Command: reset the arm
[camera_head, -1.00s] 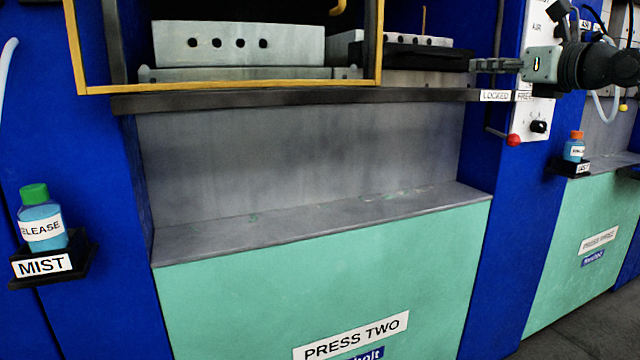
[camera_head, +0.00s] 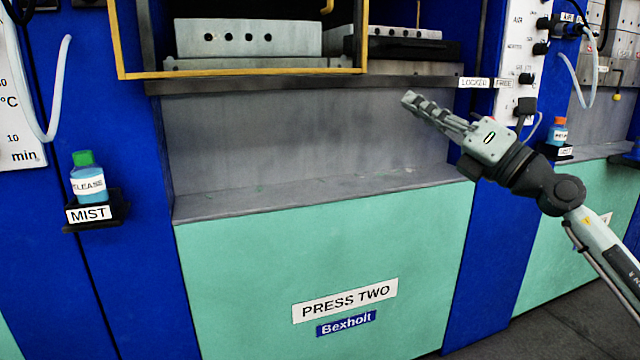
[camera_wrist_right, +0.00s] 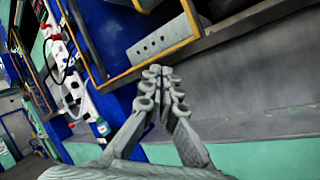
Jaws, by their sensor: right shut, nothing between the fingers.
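My right gripper (camera_head: 436,112) comes in from the right in the head view. It is shut and empty, in the air in front of Press Two, its fingers pointing up and left. Its fingers also show in the right wrist view (camera_wrist_right: 163,90), closed together at the tips with nothing between them. Press Two (camera_head: 320,265) has a green front panel and a grey recess above it. My left gripper is not in view.
A yellow-framed guard (camera_head: 240,73) surrounds a metal block with holes (camera_head: 262,38). A green-capped release bottle (camera_head: 87,178) sits on the MIST shelf (camera_head: 110,210) at left. An orange-capped bottle (camera_head: 560,132) stands behind my right arm. Dark floor (camera_head: 570,325) shows at lower right.

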